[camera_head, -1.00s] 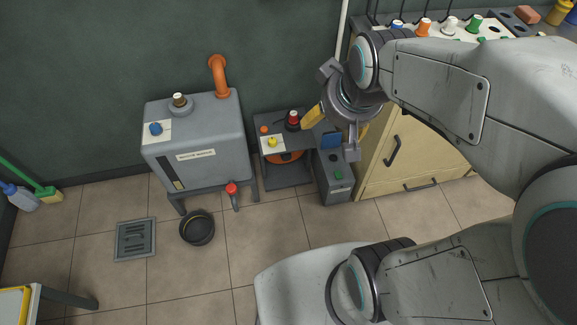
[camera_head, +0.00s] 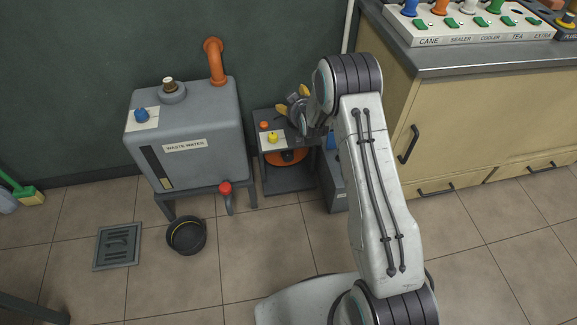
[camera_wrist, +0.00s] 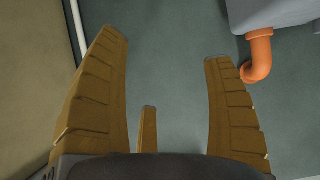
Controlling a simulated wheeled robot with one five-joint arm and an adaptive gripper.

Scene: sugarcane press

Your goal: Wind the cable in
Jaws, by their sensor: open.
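A small dark stand (camera_head: 288,183) stands by the wall, with an orange disc-like part (camera_head: 283,157) inside it that may be the cable reel. Its top carries a white plate with a yellow knob (camera_head: 272,137) and an orange button (camera_head: 264,125). I cannot make out a loose cable. My gripper (camera_head: 293,98) is above the back of this stand, partly hidden by my wrist. In the wrist view my gripper (camera_wrist: 165,50) is open and empty, its brown fingers wide apart and facing the green wall.
A grey waste water tank (camera_head: 190,130) with an orange pipe (camera_head: 214,60) stands left of the stand. A black bowl (camera_head: 187,236) and a floor drain (camera_head: 117,246) are in front. A beige cabinet (camera_head: 440,120) with plugs on top is at right. A grey box (camera_head: 334,185) is partly behind my arm.

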